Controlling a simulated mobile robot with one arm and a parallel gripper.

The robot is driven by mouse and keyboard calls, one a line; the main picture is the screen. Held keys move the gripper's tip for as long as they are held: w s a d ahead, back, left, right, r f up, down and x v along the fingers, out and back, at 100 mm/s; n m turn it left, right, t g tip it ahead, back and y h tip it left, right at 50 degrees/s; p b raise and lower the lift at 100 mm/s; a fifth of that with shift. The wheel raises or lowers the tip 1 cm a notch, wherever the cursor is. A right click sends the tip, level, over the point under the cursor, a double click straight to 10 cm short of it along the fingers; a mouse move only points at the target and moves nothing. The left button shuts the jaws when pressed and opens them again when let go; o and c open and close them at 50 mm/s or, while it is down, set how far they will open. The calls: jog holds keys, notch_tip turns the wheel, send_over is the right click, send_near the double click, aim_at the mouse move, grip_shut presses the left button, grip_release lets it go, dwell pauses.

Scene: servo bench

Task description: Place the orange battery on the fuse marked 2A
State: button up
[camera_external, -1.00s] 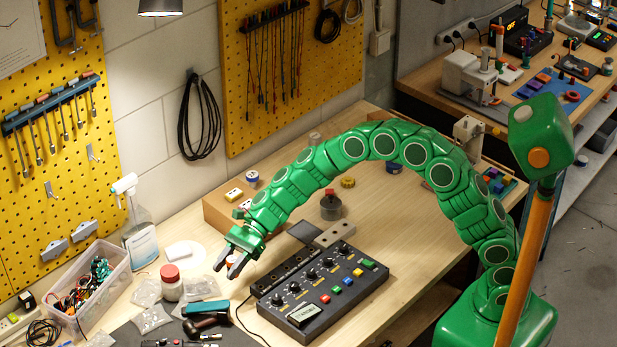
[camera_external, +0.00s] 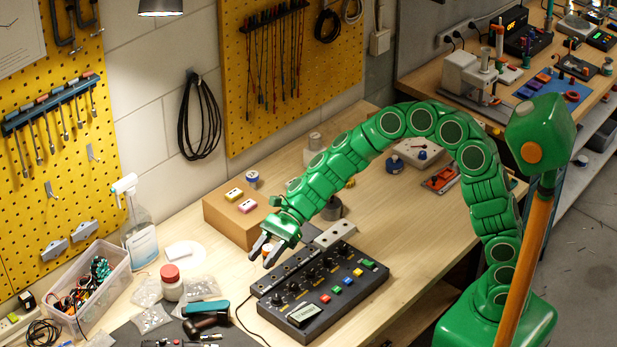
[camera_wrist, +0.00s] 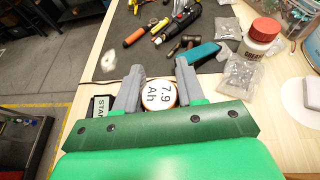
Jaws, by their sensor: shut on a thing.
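My gripper (camera_wrist: 159,90) is shut on the orange battery (camera_wrist: 159,96), whose round white face with an orange rim reads "7.9 Ah". It sits between the two grey fingers in the wrist view. In the external view my gripper (camera_external: 262,252) hangs at the back left of the dark control panel, above the bench; the battery is mostly hidden there. No 2A marking can be read in either view. A yellow block (camera_external: 234,194) and a pink block (camera_external: 247,206) lie on the wooden box, their markings too small to read.
The control panel (camera_external: 325,308) with knobs and coloured buttons is close to my gripper. The wooden box (camera_external: 222,224) stands behind it. Bare bench lies right of the panel.

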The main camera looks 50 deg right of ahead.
jog(key=shift+d, duration=0.1)
jog(key=w+d+r+m+t+h, duration=0.1)
jog(key=w+d+r+m+t, duration=0.15)
jog(key=w+d, duration=0.65)
jog(key=w+d+r+m+t+h, duration=0.1)
jog(key=w+d+r+m+t, duration=0.2)
jog(key=w+d, duration=0.65)
jog(key=w+d+r+m+t, duration=0.1)
jog(key=w+d+m+t, duration=0.4)
jog(key=d, duration=0.8)
jog(key=n+g, duration=0.1)
jog(key=n, duration=0.1)
send_over(247, 175)
jog(key=shift+s+f, duration=0.1)
jog(key=shift+f, duration=4.75)
jog(key=shift+w+f, duration=0.2)
jog(key=shift+f, duration=1.5)
jog(key=shift+f, duration=0.15)
jog(key=o, duration=1.1)
